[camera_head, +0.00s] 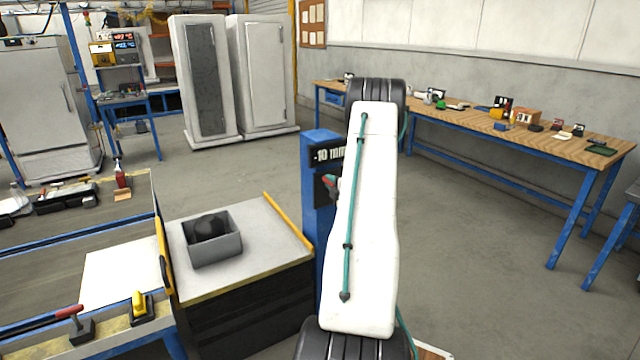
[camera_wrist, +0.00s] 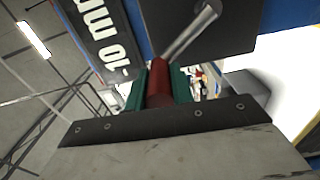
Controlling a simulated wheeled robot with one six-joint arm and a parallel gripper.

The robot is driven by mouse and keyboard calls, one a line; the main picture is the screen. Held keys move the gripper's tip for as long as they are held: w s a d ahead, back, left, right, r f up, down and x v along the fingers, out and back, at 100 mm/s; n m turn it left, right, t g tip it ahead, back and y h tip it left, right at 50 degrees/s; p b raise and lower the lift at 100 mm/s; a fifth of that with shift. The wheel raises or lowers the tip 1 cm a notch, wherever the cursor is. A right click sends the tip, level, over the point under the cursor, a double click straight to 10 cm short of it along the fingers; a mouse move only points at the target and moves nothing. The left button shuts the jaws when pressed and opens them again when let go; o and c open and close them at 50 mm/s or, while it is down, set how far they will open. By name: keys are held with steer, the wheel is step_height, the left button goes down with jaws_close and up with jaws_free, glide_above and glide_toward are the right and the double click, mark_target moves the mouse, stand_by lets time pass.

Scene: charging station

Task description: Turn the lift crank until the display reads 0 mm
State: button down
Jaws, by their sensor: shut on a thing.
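The blue lift column (camera_head: 318,200) stands just left of my arm in the head view. Its black display (camera_head: 330,155) reads -10 mm, and the same display (camera_wrist: 105,40) shows at a slant in the wrist view. The crank's red handle (camera_wrist: 158,85) sits between the green fingers of my gripper (camera_wrist: 160,88), which is shut on it. The crank's metal arm (camera_wrist: 190,35) runs up and right from the handle to a dark plate. In the head view only a bit of the red handle (camera_head: 329,181) shows beside my arm, which hides the rest.
A cabinet top with a grey bin (camera_head: 213,245) holding a dark object stands left of the column, with a yellow rail (camera_head: 288,220) on its edge. A long workbench (camera_head: 560,147) with several items runs along the right wall. Floor behind is clear.

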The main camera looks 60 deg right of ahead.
steer(key=shift+a+f, duration=0.2)
steer(key=shift+f, duration=0.1)
steer(key=c, duration=1.2)
jaws_free()
steer(key=v, duration=0.7)
steer(key=shift+s+a, duration=0.25)
steer(key=shift+s, duration=0.05)
